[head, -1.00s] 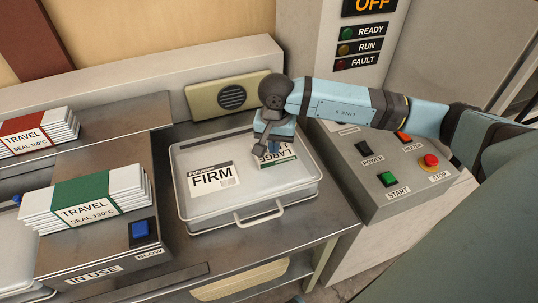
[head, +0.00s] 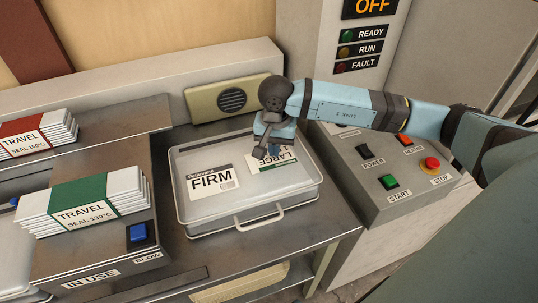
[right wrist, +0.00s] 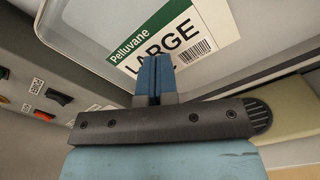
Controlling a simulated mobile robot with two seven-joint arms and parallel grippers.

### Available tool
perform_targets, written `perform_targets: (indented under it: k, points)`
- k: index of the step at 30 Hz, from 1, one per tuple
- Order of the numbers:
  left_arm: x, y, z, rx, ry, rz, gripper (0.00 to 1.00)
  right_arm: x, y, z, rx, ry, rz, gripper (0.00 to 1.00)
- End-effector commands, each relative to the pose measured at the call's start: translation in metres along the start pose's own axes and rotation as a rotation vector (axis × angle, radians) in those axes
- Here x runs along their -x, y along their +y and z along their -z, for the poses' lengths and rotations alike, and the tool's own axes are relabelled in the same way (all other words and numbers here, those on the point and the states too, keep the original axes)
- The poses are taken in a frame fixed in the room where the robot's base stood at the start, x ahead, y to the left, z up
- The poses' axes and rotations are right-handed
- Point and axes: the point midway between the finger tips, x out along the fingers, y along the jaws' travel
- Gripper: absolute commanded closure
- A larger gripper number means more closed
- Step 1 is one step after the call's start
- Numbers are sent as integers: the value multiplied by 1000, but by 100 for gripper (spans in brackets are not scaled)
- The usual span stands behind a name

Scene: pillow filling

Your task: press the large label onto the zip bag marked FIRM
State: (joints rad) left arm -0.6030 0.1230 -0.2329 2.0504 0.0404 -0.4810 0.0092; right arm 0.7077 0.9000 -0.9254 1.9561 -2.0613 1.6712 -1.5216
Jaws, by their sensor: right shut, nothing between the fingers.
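The pale zip bag (head: 217,213) lies flat on the grey bench, with a front handle and a white FIRM label (head: 210,180) on its left half. The large label (head: 288,160), white with a green band and the word LARGE, lies on the bag's right half at the back. It also shows in the right wrist view (right wrist: 185,30), where it looks flat on the bag's surface. My right gripper (head: 262,153) is shut and empty, fingertips down over the label's edge. The fingertips (right wrist: 153,60) hide part of the label; whether they touch it I cannot tell. My left gripper is out of view.
A control panel with START (head: 388,182) and STOP (head: 431,163) buttons stands right of the bag. TRAVEL packs (head: 85,203) are stacked at left beside a blue button (head: 138,232). A speaker-like box (head: 232,99) stands behind. Bare bench lies in front of the bag.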

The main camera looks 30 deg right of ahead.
Motion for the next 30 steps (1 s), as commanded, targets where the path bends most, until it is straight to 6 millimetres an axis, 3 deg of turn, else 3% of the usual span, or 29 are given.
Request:
perform_targets:
  k: [5,17,25,30]
  points:
    - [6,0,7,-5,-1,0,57,23,0,0,0,2,2,100]
    - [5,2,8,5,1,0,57,28,0,0,0,1,1,100]
    - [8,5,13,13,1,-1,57,52,0,0,0,2,1,100]
    - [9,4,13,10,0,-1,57,56,0,0,0,1,1,100]
